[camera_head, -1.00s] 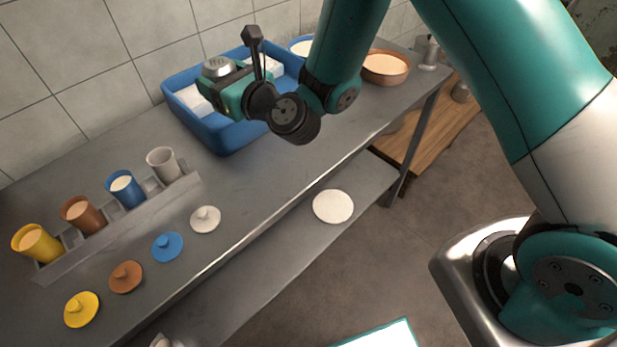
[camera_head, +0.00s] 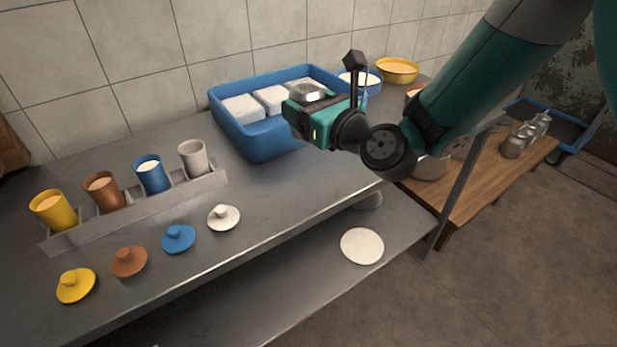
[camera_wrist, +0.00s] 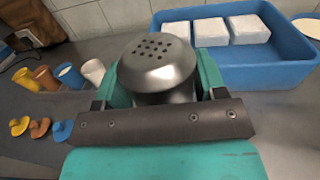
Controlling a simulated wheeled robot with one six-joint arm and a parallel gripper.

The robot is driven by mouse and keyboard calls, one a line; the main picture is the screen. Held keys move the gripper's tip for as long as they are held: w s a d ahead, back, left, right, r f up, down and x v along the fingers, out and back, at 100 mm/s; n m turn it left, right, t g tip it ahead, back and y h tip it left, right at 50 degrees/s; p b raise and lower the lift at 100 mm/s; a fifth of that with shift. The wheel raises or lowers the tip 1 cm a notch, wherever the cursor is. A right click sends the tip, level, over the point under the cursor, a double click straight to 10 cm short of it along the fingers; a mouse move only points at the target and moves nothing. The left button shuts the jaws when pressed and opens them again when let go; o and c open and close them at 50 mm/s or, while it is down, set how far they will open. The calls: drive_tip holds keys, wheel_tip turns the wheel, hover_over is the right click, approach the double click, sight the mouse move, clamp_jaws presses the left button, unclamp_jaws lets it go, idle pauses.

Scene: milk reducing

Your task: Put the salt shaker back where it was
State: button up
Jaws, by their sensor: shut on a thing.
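The salt shaker (camera_wrist: 158,66) has a silver dome top with holes and fills the middle of the wrist view. My gripper (camera_head: 308,108) is shut on it and holds it above the steel table, in front of the blue tub in the head view. The shaker's top also shows in the head view (camera_head: 308,92). Its lower part is hidden by my gripper. Several metal shakers or jars (camera_head: 524,137) stand on the wooden low table (camera_head: 480,190) at the right.
A blue tub (camera_head: 262,143) with white blocks stands on the steel table (camera_head: 290,195). A rack (camera_head: 135,212) holds yellow, brown, blue and white cups, with matching lids in front. Bowls (camera_head: 398,72) stand at the back. A white disc (camera_head: 362,246) lies on the lower shelf.

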wheel_tip(320, 180, down, 12)
drive_tip(key=b, duration=0.8)
drive_tip(key=shift+f, duration=0.1)
drive_tip(key=o, duration=0.6)
drive_tip(key=shift+f, duration=0.1)
drive_tip(key=o, duration=0.5)
drive_tip(key=shift+c, duration=0.2)
